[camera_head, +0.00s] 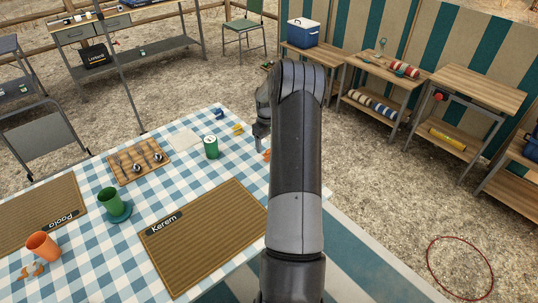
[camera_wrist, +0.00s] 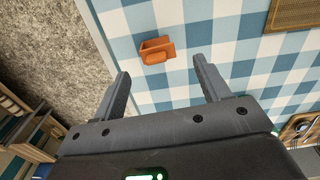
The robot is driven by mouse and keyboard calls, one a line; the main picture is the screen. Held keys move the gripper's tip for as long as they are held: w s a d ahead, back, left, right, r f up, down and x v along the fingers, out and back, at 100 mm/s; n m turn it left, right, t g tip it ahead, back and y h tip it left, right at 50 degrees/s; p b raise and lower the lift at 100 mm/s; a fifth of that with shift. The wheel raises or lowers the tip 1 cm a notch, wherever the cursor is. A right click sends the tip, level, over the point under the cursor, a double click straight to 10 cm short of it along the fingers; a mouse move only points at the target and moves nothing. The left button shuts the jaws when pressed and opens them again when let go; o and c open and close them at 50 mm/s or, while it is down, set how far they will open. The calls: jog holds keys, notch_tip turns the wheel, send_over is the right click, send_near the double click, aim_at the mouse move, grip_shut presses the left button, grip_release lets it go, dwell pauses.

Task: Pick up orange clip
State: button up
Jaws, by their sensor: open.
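The orange clip (camera_wrist: 156,50) lies on the blue-and-white checked cloth near the table's edge, ahead of my open fingers in the wrist view. In the head view the clip (camera_head: 267,155) shows only partly beside my arm. My gripper (camera_wrist: 163,85) is open and empty, its two fingers apart, with the clip beyond the tips. In the head view my gripper (camera_head: 259,143) is partly hidden by my arm, over the table's right edge.
On the checked table (camera_head: 190,172) stand a green can (camera_head: 211,147), a yellow clip (camera_head: 238,129), a blue clip (camera_head: 219,114), and a wooden board (camera_head: 125,165). The cloth around the clip is clear.

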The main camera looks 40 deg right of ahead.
notch_tip(320, 180, down, 5)
jog(key=shift+s+d+r, duration=0.1)
jog(key=shift+r, duration=0.1)
jog(key=shift+c, duration=0.4)
jog(key=c, duration=1)
jog(key=shift+r, duration=0.15)
